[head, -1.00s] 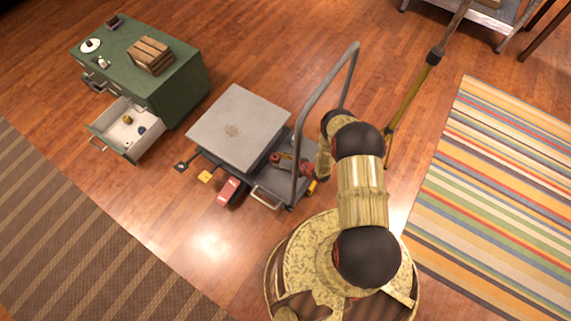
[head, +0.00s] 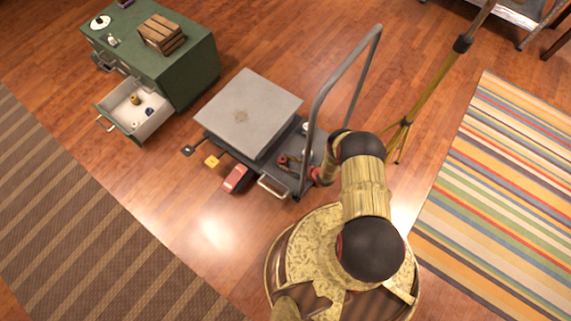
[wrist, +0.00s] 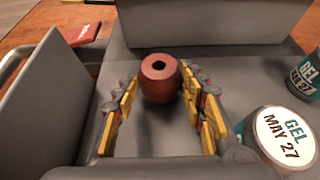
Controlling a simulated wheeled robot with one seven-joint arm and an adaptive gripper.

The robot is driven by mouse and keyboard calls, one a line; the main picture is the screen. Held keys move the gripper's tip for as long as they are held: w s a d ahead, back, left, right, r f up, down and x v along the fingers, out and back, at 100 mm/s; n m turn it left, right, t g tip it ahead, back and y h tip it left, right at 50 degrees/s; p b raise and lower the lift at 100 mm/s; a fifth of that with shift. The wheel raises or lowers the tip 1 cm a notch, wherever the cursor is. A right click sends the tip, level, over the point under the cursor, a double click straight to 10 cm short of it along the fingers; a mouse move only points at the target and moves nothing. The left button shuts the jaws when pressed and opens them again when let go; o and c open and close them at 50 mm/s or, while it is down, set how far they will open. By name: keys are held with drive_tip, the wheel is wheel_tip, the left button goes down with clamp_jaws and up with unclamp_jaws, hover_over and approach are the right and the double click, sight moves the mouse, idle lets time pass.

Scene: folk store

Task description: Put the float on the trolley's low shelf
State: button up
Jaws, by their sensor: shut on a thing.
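The float (wrist: 160,82) is a small reddish-brown barrel shape with a dark hole in its top. It sits upright between the yellow-padded fingers of my gripper (wrist: 160,98), which is shut on it. In the head view my gripper (head: 291,163) is at the trolley's handle end, over the dark grey low shelf (head: 268,163). The trolley's upper grey platform (head: 248,108) is beside it. The float is just above or on the shelf; I cannot tell whether it touches.
Two gel tins stand to the right, the near one (wrist: 283,138) close to my fingers. The trolley's tall handle (head: 312,110) rises by my arm. A green cabinet (head: 190,70) has an open drawer (head: 130,112).

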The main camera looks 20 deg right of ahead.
drive_tip(key=shift+f, duration=0.35)
drive_tip(key=shift+f, duration=0.2)
drive_tip(key=o, duration=1)
drive_tip(key=shift+o, duration=0.7)
drive_tip(key=shift+r, duration=0.1)
